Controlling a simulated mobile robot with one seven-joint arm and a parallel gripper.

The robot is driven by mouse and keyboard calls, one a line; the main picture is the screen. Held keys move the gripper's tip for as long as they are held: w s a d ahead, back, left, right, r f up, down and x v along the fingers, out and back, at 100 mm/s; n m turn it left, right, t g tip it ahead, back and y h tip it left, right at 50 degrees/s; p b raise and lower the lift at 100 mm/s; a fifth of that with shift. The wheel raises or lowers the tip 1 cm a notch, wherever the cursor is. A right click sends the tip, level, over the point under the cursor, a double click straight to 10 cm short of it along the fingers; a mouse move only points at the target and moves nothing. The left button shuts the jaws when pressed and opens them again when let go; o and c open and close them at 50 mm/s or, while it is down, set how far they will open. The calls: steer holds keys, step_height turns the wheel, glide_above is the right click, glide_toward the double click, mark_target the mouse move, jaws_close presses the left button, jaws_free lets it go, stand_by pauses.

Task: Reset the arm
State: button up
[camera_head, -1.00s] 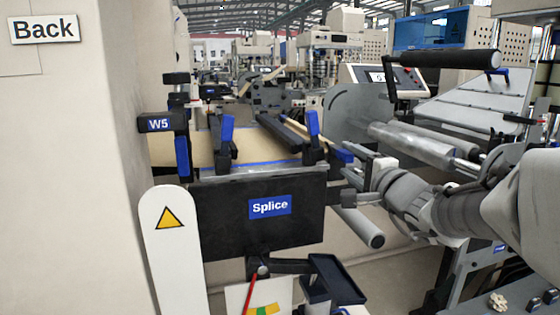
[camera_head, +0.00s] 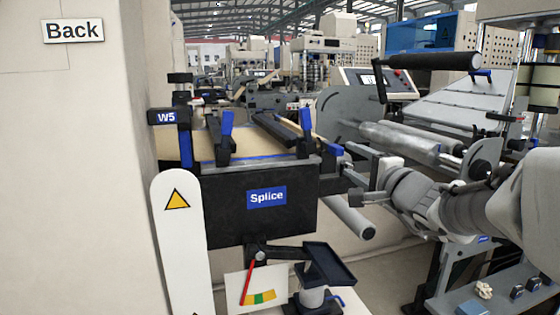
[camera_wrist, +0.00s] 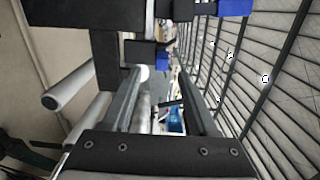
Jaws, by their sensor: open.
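My arm reaches in from the right in the head view. My gripper (camera_head: 350,175) points left, beside the right edge of the black panel with the blue Splice label (camera_head: 266,197). In the wrist view its two long fingers (camera_wrist: 160,85) stand apart with a gap between them and no object held there. Whether a finger touches the splice station I cannot tell from the head view.
A grey roller end (camera_head: 355,218) sticks out below my gripper. A small black tray (camera_head: 329,264) and a gauge card with a red pointer (camera_head: 257,287) are lower down. A white post with a warning triangle (camera_head: 177,200) and a Back sign (camera_head: 73,31) are left.

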steer(key=shift+s, duration=0.15)
steer(key=s+a+f+n+g+y, duration=0.2)
steer(key=s+a+f+n+g, duration=0.25)
steer(key=s+a, duration=0.25)
steer(key=s+a+f+n+g+y, duration=0.2)
steer(key=s+a+f+n+g, duration=0.1)
steer(key=s+a+n+g, duration=0.25)
steer(key=s+d+f+n+g+h, duration=0.1)
steer(key=s+d+f+n+h, duration=0.3)
steer(key=s, duration=0.4)
steer(key=s+d+f+n+g+h, duration=0.1)
steer(key=s+d+f+h, duration=0.3)
steer(key=s, duration=0.4)
step_height(320, 180, up, 25)
steer(key=p, duration=2.6)
steer(key=shift+f, duration=0.15)
